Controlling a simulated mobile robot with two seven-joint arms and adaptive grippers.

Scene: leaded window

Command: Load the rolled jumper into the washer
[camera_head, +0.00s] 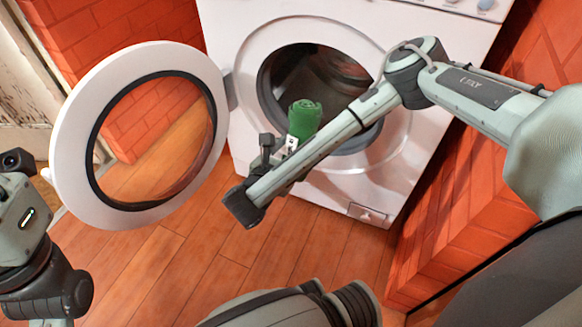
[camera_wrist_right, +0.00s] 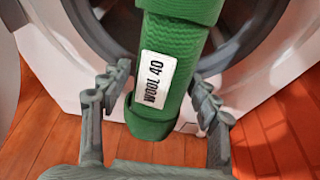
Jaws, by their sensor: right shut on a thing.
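The rolled jumper (camera_head: 304,118) is green. It shows large in the right wrist view (camera_wrist_right: 180,45), with a white label reading "WOOL 40". My right gripper (camera_head: 283,148) is shut on it, with a finger on each side, and holds it in front of the washer opening. The washer (camera_head: 240,148) is white. Its round door (camera_head: 72,150) stands open to the left. The dark drum (camera_head: 300,75) shows behind the jumper, and my right forearm hides part of the opening's lower right. Part of my left arm shows at the left edge; its fingers are not visible.
Red brick walls (camera_head: 465,215) stand on both sides of the washer. The wooden floor (camera_head: 180,265) in front is clear. The open door takes up the space between my left arm and the washer.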

